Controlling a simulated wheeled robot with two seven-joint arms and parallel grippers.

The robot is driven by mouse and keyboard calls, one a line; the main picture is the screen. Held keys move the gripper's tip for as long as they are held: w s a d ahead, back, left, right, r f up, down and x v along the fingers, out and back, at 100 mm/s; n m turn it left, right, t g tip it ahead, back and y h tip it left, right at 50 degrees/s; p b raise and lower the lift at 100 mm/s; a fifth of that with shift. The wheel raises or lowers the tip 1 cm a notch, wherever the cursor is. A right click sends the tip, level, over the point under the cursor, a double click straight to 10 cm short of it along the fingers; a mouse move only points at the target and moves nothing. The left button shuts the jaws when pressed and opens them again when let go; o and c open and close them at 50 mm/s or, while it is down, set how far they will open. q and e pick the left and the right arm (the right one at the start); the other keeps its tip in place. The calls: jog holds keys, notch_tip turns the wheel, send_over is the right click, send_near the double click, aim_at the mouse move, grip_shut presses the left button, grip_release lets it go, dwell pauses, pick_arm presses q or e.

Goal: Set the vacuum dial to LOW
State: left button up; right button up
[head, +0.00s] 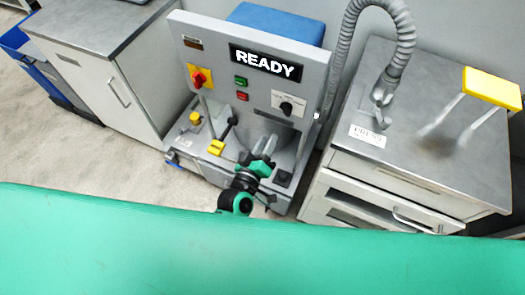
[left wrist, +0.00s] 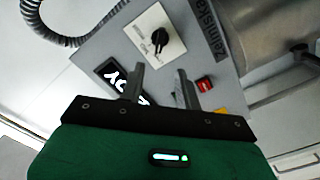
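The vacuum dial (head: 287,107) is a black knob on a white label plate on the grey front panel of the machine. In the left wrist view the dial (left wrist: 159,37) sits beyond the fingertips, and its labels are too small to read. My left gripper (head: 270,150) is in front of the machine, below the dial in the head view. In the left wrist view its two fingers (left wrist: 159,72) are apart with nothing between them, and they do not touch the knob. My right gripper is in neither view.
The panel also carries a READY display (head: 265,62), a green button (head: 240,81), a red button (head: 242,96) and a red-and-yellow switch (head: 199,76).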

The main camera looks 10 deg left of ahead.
pick_arm(q)
jog(key=shift+v, duration=1.3)
